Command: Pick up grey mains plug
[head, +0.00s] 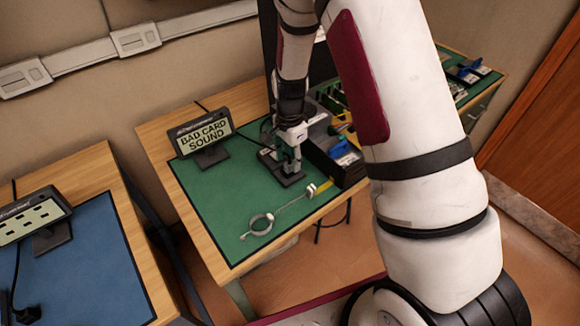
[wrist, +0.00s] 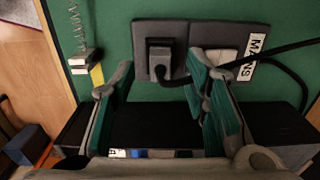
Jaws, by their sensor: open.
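The grey mains plug (wrist: 159,55) sits in a dark grey socket plate (wrist: 188,32) on the green mat, with a black cable running from it to the right. A white label reading "MAINS" (wrist: 247,60) is at the plate's right end, beside a pale empty-looking socket area (wrist: 219,57). My gripper (wrist: 161,75) is open above the plate, one finger to each side of the plug in the wrist view; I cannot tell how high above it. In the head view my gripper (head: 291,160) is over the plate (head: 283,178) and largely hides the plug.
A black bin (head: 330,164) with parts stands close right of the plate. A coiled cord with a ring (head: 262,224) lies in front. The mat's front left (head: 215,200) is clear.

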